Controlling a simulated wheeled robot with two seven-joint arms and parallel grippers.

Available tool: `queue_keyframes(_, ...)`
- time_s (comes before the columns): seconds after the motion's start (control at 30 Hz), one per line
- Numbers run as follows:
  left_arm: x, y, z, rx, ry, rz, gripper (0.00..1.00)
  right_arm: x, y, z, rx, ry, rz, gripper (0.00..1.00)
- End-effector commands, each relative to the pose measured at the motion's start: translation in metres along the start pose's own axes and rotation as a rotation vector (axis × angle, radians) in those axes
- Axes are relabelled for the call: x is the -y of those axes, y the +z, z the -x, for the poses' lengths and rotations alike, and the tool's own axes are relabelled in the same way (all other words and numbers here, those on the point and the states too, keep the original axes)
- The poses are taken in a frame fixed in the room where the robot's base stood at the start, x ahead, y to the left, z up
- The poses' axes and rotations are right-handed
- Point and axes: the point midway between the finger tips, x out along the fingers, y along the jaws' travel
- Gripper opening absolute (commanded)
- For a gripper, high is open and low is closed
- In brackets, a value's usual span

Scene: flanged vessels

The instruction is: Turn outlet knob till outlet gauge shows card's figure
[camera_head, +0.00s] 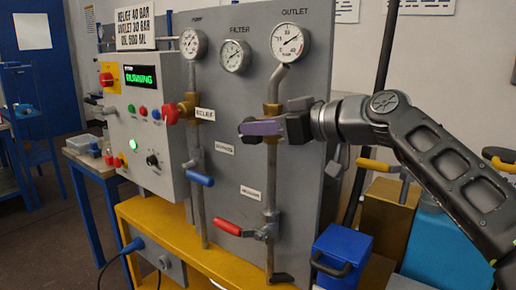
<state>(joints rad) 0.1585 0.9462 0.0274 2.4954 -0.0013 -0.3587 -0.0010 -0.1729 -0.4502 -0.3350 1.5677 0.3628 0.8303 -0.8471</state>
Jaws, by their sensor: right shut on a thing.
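The outlet gauge (289,42) is the round white dial at the top right of the grey panel. Its dark needle points up and right; the exact reading is too small to tell. The card (134,27) stands at the upper left with an outlet line in bar, its figure blurred. My right gripper (262,128) is at the brass outlet valve (271,108) on the pipe below that gauge. It is shut on the outlet knob, which its purple-and-dark fingers hide. My left gripper is out of view.
A control box (145,125) reads running in green. The relief knob (173,113) is red, left of my gripper. A blue lever (200,178) and a red lever (229,227) stick out below. A blue container (342,252) stands at the lower right.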

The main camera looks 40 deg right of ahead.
Motion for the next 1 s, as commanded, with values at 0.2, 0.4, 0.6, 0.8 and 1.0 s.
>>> queue_keyframes(0.2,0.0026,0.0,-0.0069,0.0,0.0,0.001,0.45,-0.0004,0.0004,0.0005,-0.02,0.001,0.0,0.0)
queue_keyframes(0.4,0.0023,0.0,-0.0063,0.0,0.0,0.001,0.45,-0.0004,-0.0002,0.0005,-0.02,0.001,0.0,0.0)
queue_keyframes(0.6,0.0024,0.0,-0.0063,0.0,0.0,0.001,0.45,-0.0003,-0.0001,0.0004,-0.02,0.001,0.0,0.3)
queue_keyframes(0.8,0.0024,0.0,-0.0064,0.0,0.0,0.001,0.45,-0.0001,0.0002,0.0001,-0.019,0.0,0.0,0.3)
queue_keyframes(1.0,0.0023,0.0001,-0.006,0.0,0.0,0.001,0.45,-0.0004,-0.0003,0.0083,-0.02,0.001,-0.001,0.3)
